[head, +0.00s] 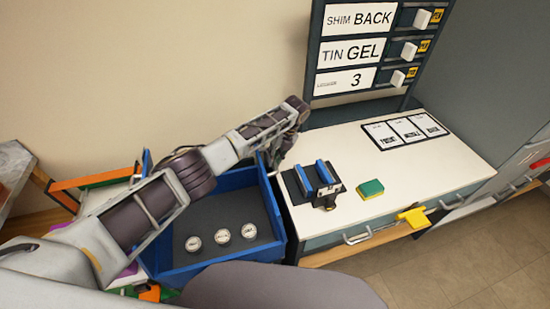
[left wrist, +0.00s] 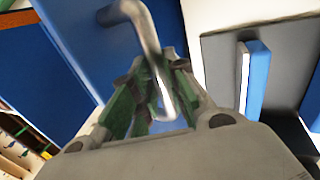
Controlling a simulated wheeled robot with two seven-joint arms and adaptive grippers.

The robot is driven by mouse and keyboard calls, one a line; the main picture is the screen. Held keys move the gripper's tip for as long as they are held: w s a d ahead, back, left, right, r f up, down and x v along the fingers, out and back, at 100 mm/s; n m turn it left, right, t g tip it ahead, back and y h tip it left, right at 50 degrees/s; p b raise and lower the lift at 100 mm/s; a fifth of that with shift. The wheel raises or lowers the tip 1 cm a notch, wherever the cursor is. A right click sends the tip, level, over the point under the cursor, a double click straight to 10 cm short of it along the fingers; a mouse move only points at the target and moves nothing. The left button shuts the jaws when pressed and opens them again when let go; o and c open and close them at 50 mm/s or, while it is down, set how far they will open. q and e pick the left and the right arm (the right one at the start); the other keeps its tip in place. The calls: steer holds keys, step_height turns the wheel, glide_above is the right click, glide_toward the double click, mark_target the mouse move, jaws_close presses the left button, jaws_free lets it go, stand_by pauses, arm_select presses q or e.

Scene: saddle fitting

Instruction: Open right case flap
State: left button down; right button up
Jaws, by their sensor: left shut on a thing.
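The blue case (head: 196,268) stands open-topped left of the white worktop, with a dark floor inside. My left arm reaches across it, and my left gripper (head: 276,157) is at its back right corner. In the left wrist view my left gripper (left wrist: 155,100) is shut on a bent metal handle (left wrist: 146,30). The handle stands out from a blue panel (left wrist: 85,35), which appears to be the right flap. In the head view the handle is hidden by the gripper, and how far the flap is open cannot be told. My right gripper is out of view.
Several round white-topped tins (head: 222,235) lie in the case. On the worktop (head: 340,230) are a black fixture with blue pads (head: 326,172), a green-and-yellow sponge (head: 371,189) and label cards (head: 405,131). A label rack (head: 352,50) stands behind. A yellow tag (head: 412,216) hangs at the front edge.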

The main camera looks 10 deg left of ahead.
arm_select(q)
steer(key=shift+s+a+f, duration=0.1)
steer(key=shift+s+f, duration=0.15)
steer(key=shift+f, duration=0.15)
steer(key=c, duration=1.5)
jaws_free()
steer(key=shift+w, duration=0.1)
steer(key=shift+c, duration=0.2)
steer(key=shift+o, duration=0.6)
steer(key=shift+w, duration=0.1)
steer(key=shift+r, duration=0.2)
steer(key=shift+w+d+r, duration=0.15)
steer(key=shift+d+r, duration=0.1)
steer(key=shift+r, duration=0.4)
steer(key=v, duration=1)
steer(key=shift+r, duration=0.25)
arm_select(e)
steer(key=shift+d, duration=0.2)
arm_select(q)
steer(key=shift+f, duration=0.1)
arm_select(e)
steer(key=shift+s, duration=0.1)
